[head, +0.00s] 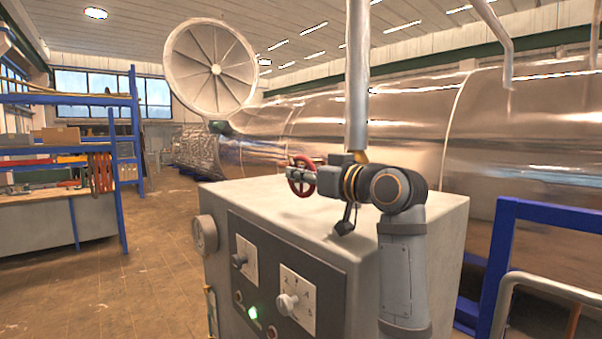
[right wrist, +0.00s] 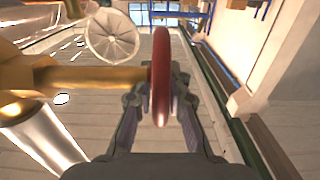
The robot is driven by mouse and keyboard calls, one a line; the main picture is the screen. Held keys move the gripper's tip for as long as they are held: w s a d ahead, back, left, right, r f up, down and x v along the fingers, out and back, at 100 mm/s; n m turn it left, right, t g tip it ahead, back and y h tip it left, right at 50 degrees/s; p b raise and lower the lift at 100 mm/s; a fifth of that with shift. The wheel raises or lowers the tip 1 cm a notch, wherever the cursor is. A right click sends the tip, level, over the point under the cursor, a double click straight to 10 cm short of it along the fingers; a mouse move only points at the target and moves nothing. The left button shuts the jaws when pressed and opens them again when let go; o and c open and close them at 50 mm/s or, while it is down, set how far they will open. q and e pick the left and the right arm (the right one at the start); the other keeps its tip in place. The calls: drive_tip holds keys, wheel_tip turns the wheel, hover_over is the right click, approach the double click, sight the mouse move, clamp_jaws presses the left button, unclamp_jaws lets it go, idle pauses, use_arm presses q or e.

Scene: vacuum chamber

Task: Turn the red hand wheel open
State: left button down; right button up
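The red hand wheel (head: 301,176) stands upright above the top of a grey cabinet, seen at an angle in the head view. In the right wrist view its rim (right wrist: 161,88) shows edge-on, with a brass-coloured stem running off to the left. My right gripper (head: 313,178) reaches the wheel from the right. In the right wrist view, the fingers of this gripper (right wrist: 163,72) lie on both sides of the rim and close in on it at their tips. The gripper and arm hide part of the valve behind. My left gripper is not in view.
The grey cabinet (head: 240,195) carries knobs, a gauge and a lit green button on its front. A vertical metal pipe (head: 357,80) rises behind my right wrist. The large shiny chamber (head: 400,120) fills the back. A blue rail (head: 500,250) stands at the right. Floor at left is clear.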

clamp_jaws()
drive_tip(key=shift+r+g+h+p, duration=0.3)
drive_tip(key=shift+g+p, duration=0.1)
drive_tip(key=shift+p, duration=0.55)
drive_tip(key=g+h+p, duration=0.2)
drive_tip(key=g+p, duration=0.1)
drive_tip(key=p, duration=0.2)
drive_tip(key=shift+w+a+r, duration=0.1)
drive_tip(key=shift+a, duration=0.05)
drive_tip(key=shift+g+h+p, duration=0.5)
drive_tip(key=shift+g+p, duration=0.1)
drive_tip(key=shift+p, duration=0.45)
drive_tip(key=shift+w+f+g+h+p, duration=0.1)
drive_tip(key=shift+f+g+h+p, duration=0.2)
drive_tip(key=shift+g+p, duration=0.15)
